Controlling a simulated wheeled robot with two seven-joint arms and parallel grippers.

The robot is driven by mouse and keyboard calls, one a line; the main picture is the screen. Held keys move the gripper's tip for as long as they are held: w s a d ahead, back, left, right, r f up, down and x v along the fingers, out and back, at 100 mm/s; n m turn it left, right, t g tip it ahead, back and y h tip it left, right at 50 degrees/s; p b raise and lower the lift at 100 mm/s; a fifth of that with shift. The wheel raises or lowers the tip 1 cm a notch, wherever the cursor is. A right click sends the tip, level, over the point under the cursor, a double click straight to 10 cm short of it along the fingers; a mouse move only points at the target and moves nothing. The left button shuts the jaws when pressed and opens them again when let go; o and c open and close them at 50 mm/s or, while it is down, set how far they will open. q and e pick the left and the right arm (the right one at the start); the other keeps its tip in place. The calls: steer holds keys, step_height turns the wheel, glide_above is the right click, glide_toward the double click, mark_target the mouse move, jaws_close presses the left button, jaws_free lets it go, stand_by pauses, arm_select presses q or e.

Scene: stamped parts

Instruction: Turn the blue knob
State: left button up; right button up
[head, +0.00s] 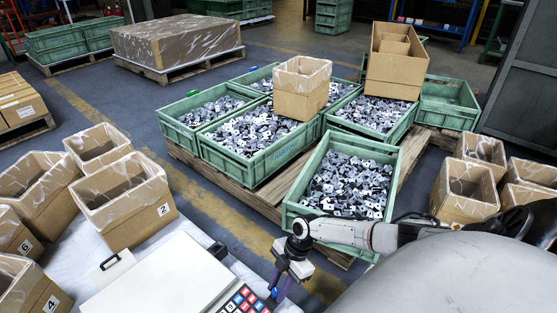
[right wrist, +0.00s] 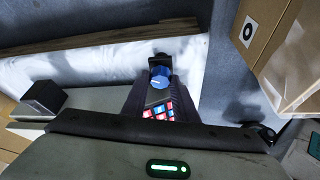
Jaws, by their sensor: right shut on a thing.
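The blue knob (right wrist: 160,76) shows in the right wrist view, at the far end of a keypad panel (right wrist: 158,111) with red, white and blue keys. In the head view the keypad panel (head: 244,300) is at the bottom edge, and a bit of the blue knob (head: 273,293) shows beside my fingers. My right gripper (head: 283,283) points down at it from the right. In the right wrist view the dark fingers of my right gripper (right wrist: 160,82) lie on both sides of the knob, shut on it. My left gripper is not in view.
A white flat-topped device (head: 160,280) stands left of the keypad on a pale table. Open cardboard boxes (head: 125,200) crowd the table's left side. Green crates of metal parts (head: 345,185) stand on pallets beyond. More boxes (head: 465,190) stand at right.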

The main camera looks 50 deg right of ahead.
steer(key=shift+w+n+g, duration=0.1)
steer(key=shift+n+g, duration=0.5)
steer(key=shift+n, duration=1)
steer(key=o, duration=1.1)
steer(key=shift+c, duration=0.2)
